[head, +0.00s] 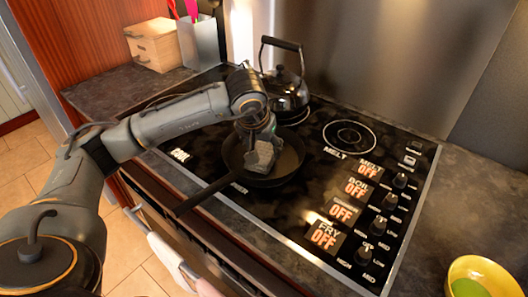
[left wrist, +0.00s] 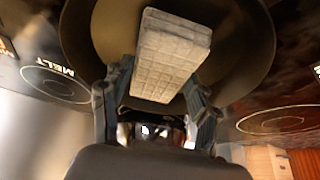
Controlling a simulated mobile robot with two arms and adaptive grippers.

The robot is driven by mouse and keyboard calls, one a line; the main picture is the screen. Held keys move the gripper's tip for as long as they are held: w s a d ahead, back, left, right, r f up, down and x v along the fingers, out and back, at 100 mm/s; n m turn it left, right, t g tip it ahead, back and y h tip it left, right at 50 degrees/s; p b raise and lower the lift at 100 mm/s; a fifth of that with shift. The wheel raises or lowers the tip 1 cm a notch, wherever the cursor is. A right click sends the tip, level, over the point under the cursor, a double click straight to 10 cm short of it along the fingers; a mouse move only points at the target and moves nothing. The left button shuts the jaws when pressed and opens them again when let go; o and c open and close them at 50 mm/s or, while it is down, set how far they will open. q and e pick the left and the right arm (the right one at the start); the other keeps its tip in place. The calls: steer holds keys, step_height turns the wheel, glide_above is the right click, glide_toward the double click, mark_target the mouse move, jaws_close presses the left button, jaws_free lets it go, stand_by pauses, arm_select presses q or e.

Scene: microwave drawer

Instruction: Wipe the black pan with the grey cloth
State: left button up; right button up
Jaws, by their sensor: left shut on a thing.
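The black pan (head: 285,172) sits on the stove top, its handle pointing to the lower left. My left gripper (head: 258,143) reaches down over the pan from the left. It is shut on the grey cloth (head: 261,157), a folded block with a grid pattern. The cloth is over the inside of the pan; whether it touches the pan's floor I cannot tell. In the left wrist view the cloth (left wrist: 170,55) lies between the two fingers, with the pan (left wrist: 240,45) behind it. My right gripper is not in view.
A kettle (head: 286,88) stands on the stove (head: 320,190) just behind the pan. Control knobs (head: 389,200) line the stove's right side. A wooden box (head: 154,45) and a grey utensil holder (head: 198,42) are at the back left. A yellow bowl (head: 478,272) sits at the lower right.

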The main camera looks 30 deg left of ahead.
arm_select(q)
steer(key=shift+w+a, duration=0.15)
steer(key=shift+w, duration=0.1)
steer(key=shift+r, duration=0.2)
steer(key=shift+r+p, duration=1.7)
steer(key=shift+r, duration=0.95)
steer(key=shift+a+f, duration=0.1)
steer(key=shift+a, duration=0.35)
steer(key=shift+a+b, duration=1.05)
steer(key=shift+a, duration=3)
